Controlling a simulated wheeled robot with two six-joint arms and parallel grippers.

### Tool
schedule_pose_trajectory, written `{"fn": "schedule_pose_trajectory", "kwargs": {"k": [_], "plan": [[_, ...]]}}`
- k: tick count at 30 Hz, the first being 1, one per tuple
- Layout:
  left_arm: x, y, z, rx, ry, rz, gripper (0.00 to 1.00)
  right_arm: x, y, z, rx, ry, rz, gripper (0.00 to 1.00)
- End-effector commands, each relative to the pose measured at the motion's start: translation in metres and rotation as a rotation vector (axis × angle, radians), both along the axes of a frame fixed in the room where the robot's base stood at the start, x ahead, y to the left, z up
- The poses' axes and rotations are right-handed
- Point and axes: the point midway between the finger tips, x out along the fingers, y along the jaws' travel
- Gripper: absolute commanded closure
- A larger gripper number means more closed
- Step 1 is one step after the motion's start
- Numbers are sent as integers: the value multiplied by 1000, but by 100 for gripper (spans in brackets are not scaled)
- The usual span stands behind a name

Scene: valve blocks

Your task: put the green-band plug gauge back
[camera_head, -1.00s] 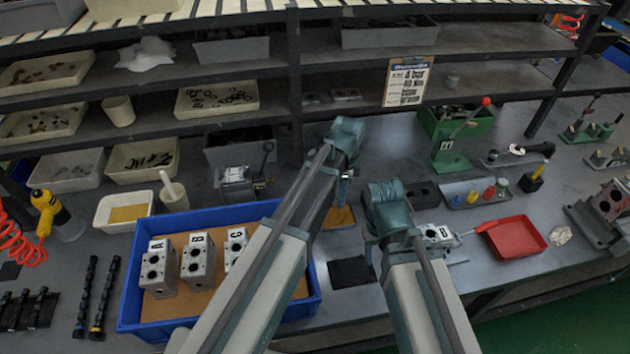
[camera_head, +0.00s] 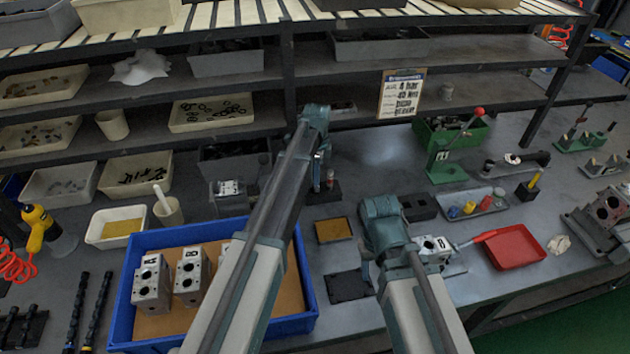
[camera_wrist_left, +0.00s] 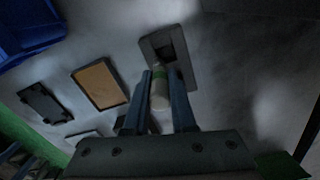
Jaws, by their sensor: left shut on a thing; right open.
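The green-band plug gauge (camera_wrist_left: 159,90) is pale with a green band and sits between the fingers of my left gripper (camera_wrist_left: 162,78), which is shut on it. In the left wrist view a dark block with a square opening (camera_wrist_left: 157,45) lies just beyond the gauge's tip. In the head view my left gripper (camera_head: 322,178) is over this small dark block (camera_head: 325,193), behind the ochre pad. I cannot tell whether the gauge has entered the opening. My right gripper (camera_head: 372,262) is open beside valve block D (camera_head: 432,250); its fingers are mostly hidden by its wrist.
A blue crate (camera_head: 122,305) with valve blocks stands at left. The ochre pad (camera_head: 333,230) and a black pad (camera_head: 347,287) lie between the arms. A grey tray of coloured pieces (camera_head: 488,207) and a red tray (camera_head: 513,250) are at right. Shelf posts rise behind.

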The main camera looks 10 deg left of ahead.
Motion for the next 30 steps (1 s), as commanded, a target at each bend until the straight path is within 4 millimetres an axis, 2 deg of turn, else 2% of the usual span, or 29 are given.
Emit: {"fn": "schedule_pose_trajectory", "kwargs": {"k": [5,6,12,26,27,30], "plan": [[15,10,-2,0,0,3,100,0,0,-2,0,0,0,50],[11,8,-12,0,0,1,100,0,0,-12,0,0,0,50],[10,8,-38,0,0,1,100,0,0,-38,0,0,0,50],[10,7,-41,0,0,0,100,0,0,-41,0,0,0,50],[10,7,-39,0,0,0,69,0,0,-39,0,0,0,50],[10,7,-39,0,0,0,51,0,0,-39,0,0,0,50]]}}
